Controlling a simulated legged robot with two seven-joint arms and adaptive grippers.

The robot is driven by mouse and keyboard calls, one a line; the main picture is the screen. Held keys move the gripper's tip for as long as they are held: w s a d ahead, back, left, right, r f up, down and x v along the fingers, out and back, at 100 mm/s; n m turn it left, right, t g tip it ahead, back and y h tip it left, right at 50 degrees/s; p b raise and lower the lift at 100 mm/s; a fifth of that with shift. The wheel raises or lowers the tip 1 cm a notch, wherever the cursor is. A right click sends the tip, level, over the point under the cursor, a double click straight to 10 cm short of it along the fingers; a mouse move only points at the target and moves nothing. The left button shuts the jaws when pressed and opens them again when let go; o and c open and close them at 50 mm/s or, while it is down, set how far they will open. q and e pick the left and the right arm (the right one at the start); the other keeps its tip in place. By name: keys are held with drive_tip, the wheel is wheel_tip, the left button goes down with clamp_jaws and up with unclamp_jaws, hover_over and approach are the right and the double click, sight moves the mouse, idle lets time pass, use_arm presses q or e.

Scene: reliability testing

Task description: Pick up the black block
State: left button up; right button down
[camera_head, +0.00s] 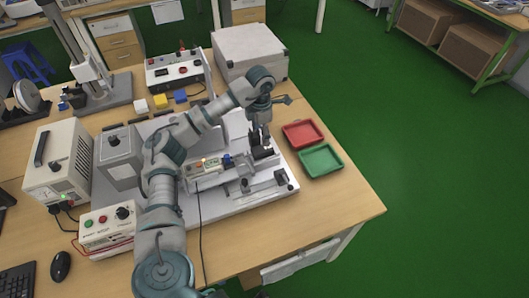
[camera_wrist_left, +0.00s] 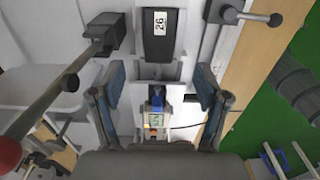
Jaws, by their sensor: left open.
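The black block (camera_wrist_left: 158,42), marked with a white label reading "26", sits in a grey holder at the top middle of the left wrist view. In the head view a dark shape (camera_head: 262,153) on the test fixture, below my left gripper, appears to be this block, partly hidden. My left gripper (camera_head: 265,139) points down over the right part of the fixture. In the left wrist view its two blue-grey fingers (camera_wrist_left: 162,95) are spread wide and empty, with the block beyond them. My right gripper is not in view.
The grey fixture plate (camera_head: 240,203) carries clamps and a small meter. A red tray (camera_head: 303,134) and a green tray (camera_head: 321,161) lie to its right. A large grey box (camera_head: 250,55) and a control box (camera_head: 174,70) stand behind. Small white, yellow and blue blocks lie at back left.

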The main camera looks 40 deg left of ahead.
sight(260, 148)
use_arm(q)
drive_tip(key=f, duration=0.1)
drive_tip(key=a+f, duration=0.1)
drive_tip(key=shift+f, duration=0.4)
drive_tip(key=shift+d+f, duration=0.25)
drive_tip(key=shift+f, duration=0.3)
drive_tip(key=f, duration=0.1)
drive_tip(key=d+f+b, duration=0.1)
drive_tip(key=f, duration=0.1)
drive_tip(key=shift+s+f, duration=0.1)
drive_tip(key=shift+f, duration=0.3)
drive_tip(key=shift+a+f, duration=0.1)
drive_tip(key=shift+a, duration=0.45)
drive_tip(key=shift+c, duration=0.5)
drive_tip(key=shift+a+f, duration=0.15)
drive_tip(key=c, duration=1.2)
drive_tip(key=shift+o, duration=0.2)
drive_tip(key=shift+d+r, duration=0.2)
drive_tip(key=shift+d, duration=0.25)
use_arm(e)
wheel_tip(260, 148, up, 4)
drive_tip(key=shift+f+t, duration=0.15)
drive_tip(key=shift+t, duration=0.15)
